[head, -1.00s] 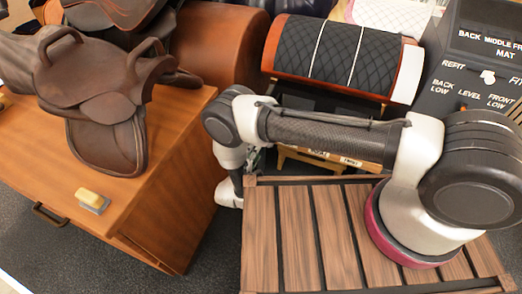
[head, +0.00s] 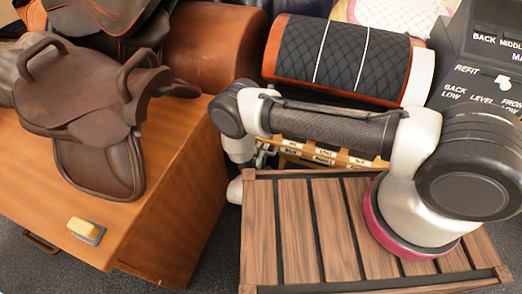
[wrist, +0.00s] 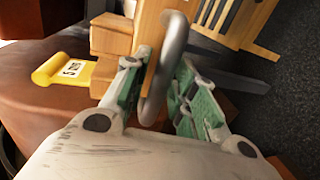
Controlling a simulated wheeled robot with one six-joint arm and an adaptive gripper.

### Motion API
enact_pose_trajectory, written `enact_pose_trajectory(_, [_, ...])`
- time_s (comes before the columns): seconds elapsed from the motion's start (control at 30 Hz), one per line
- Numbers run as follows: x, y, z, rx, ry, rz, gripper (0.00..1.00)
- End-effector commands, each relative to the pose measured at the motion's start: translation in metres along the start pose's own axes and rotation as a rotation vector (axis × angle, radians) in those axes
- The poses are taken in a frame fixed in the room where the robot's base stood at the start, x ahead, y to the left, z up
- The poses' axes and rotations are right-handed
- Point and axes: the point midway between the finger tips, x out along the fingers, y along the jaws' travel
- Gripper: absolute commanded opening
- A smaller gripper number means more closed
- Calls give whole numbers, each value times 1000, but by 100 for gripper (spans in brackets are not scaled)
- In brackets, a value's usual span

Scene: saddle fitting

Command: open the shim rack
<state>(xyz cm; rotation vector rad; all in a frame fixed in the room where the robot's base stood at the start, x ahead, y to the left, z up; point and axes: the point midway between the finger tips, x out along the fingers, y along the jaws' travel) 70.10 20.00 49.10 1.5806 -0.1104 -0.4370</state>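The shim rack (head: 325,155) is a light wooden rack with small labels, partly hidden behind my arm in the head view. In the wrist view, a grey metal loop handle (wrist: 176,38) stands on a light wooden front (wrist: 148,28). My gripper (wrist: 165,75) has green-padded fingers on both sides of this handle and appears shut on it. More slotted light wood (wrist: 235,20) shows at the upper right. A yellow tag (wrist: 66,70) marked with "S" lies left of the fingers, on a brown surface. In the head view my gripper is hidden.
A wooden bench (head: 180,180) with a brown saddle (head: 85,95) and a yellow-topped block (head: 85,229) stands at left. A quilted black pad on a stand (head: 335,60) is behind the rack. A dark control panel (head: 480,70) is at right.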

Motion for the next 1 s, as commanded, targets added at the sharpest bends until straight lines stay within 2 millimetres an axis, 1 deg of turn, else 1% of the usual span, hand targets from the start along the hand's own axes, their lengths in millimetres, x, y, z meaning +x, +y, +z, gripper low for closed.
enact_pose_trajectory(0.03, [0,0,0,0,0,0,12])
enact_pose_trajectory(0.1, [0,0,0,0,0,0,0])
enact_pose_trajectory(0.37, [-2,0,-1,0,1,-1,0])
enact_pose_trajectory(0.6, [-23,-5,-2,-1,4,-2,0])
enact_pose_trajectory(0.67, [-27,-6,-2,0,3,-2,0])
enact_pose_trajectory(0.93, [-28,-6,-1,1,2,-2,0])
enact_pose_trajectory(0.97, [-27,-6,-1,1,2,-2,20])
enact_pose_trajectory(1.0, [-27,-6,-1,1,2,-2,27])
